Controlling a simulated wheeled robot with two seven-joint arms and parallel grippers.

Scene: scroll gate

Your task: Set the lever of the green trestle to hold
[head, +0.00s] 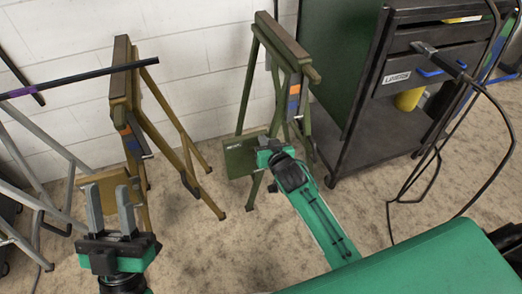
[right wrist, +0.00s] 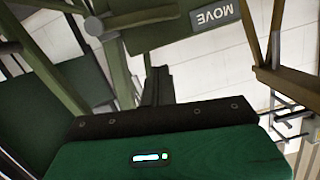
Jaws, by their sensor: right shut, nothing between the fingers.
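The green trestle (head: 288,42) stands open against the white wall. Its side carries an orange and blue patch, with a dark grey lever-like piece (head: 292,109) beside and below it; its exact setting is too small to tell. A green plate (head: 239,158) sits low between its legs. My right gripper (head: 266,143) is at the trestle's front, by this plate. In the right wrist view its fingers (right wrist: 157,84) are shut and empty, below a plate with an upside-down MOVE label (right wrist: 215,16). Whether they touch the trestle cannot be told. My left gripper (head: 108,209) is open and empty.
A similar ochre trestle (head: 121,72) stands to the left, with grey metal legs (head: 48,155) and a dark bar (head: 85,76) beyond it. A dark drawer cart (head: 372,127) stands right, with black cables hanging before it. Bare carpet lies between.

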